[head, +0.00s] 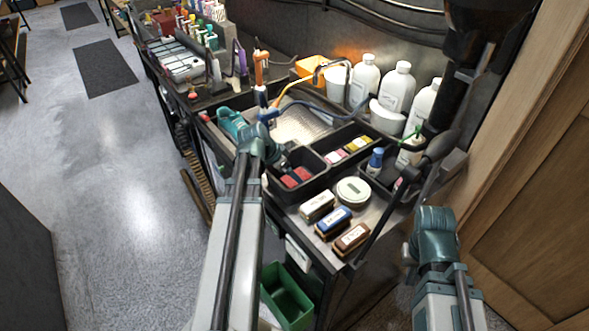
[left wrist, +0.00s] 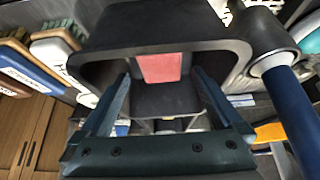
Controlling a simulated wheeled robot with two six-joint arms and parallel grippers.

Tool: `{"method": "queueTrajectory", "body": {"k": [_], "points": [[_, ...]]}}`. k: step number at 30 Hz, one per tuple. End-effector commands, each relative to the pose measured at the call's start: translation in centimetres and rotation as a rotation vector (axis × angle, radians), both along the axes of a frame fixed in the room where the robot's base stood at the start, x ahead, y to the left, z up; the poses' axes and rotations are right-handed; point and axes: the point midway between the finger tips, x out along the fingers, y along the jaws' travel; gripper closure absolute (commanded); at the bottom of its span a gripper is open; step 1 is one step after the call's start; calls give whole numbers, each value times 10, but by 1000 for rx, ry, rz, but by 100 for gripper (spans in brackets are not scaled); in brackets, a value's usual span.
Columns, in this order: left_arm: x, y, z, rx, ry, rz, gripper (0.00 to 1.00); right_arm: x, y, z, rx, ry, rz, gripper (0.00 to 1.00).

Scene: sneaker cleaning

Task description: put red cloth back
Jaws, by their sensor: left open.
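Red cloth (head: 296,177) lies as two small red pieces in a black bin (head: 318,183) on the bench. In the left wrist view a flat red piece (left wrist: 160,68) shows inside the dark bin opening, beyond my fingers. My left gripper (head: 277,158) is over the bin side and partly hidden by its own wrist. In the wrist view my left gripper (left wrist: 162,100) is open, its fingers apart with nothing between them, facing the bin.
Several brushes (head: 335,222) and a round white tin (head: 353,191) sit at the bench front. White bottles (head: 397,87) stand at the back right. A blue handle (left wrist: 290,110) is close on the right in the wrist view. A green bin (head: 288,297) is below.

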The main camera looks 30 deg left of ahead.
Motion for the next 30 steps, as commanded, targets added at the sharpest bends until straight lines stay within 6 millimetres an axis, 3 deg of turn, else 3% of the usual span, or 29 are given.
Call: {"method": "queueTrajectory", "body": {"k": [1, 3, 10, 30], "points": [[-6, 2, 17, 0, 0, 2, 0, 0, 0, 17, 0, 0, 0, 100], [-12, 4, 28, 0, 0, 1, 0, 0, 0, 28, 0, 0, 0, 100], [-27, 11, 55, 0, 0, 1, 0, 0, 0, 55, 0, 0, 1, 100], [-30, 13, 57, 0, 0, 0, 0, 0, 0, 57, 0, 0, 2, 100]]}}
